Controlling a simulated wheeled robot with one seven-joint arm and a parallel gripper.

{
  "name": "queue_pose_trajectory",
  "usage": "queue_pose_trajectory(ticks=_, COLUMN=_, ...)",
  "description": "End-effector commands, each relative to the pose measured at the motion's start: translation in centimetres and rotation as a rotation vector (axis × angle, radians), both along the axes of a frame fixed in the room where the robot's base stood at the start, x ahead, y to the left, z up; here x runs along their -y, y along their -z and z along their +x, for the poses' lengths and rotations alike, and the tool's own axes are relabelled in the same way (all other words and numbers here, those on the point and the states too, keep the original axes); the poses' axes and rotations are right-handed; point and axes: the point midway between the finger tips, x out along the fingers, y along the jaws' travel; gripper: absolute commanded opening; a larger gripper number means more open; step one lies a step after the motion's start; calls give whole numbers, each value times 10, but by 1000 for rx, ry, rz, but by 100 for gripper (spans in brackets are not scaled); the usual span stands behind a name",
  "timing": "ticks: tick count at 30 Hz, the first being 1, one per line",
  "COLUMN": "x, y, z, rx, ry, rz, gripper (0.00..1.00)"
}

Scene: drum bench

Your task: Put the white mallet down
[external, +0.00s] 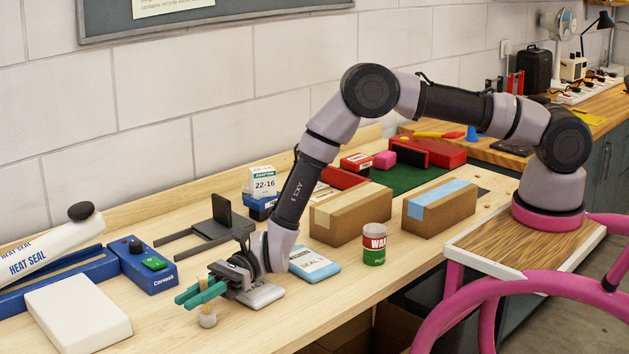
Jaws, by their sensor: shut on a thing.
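My gripper (203,292), with teal fingers, is low over the front left of the bench (345,301). It is shut on the white mallet (208,319), which is small in this view. The mallet is roughly upright. Its pale rounded end points down below the fingers, and a tan piece shows just above them. The fingers hide its middle. I cannot tell whether the lower end touches the bench top.
A white block (78,312) and a blue box with a green button (149,266) lie left. A grey-white pad (261,295) lies under my wrist; a blue-white packet (314,264), a can (374,245) and cardboard boxes (350,214) stand right. Bench front is clear.

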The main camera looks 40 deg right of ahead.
Motion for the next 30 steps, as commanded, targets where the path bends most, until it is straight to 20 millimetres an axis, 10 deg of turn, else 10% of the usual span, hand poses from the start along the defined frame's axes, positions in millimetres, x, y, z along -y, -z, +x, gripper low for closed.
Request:
queue_pose_trajectory(ticks=2, x=0, y=3, z=0, rx=-1, ry=0, rz=0, gripper=0)
queue_pose_trajectory(ticks=3, x=0, y=2, z=0, rx=0, ry=0, rz=0, gripper=30)
queue_pose_trajectory(ticks=5, x=0, y=2, z=0, rx=0, ry=0, rz=0, gripper=48)
queue_pose_trajectory(ticks=17, x=3, y=-1, z=1, rx=-1, ry=1, rz=-1, gripper=48)
queue_pose_trajectory(ticks=30, x=88, y=-1, z=16, rx=-2, ry=4, rz=-1, gripper=48)
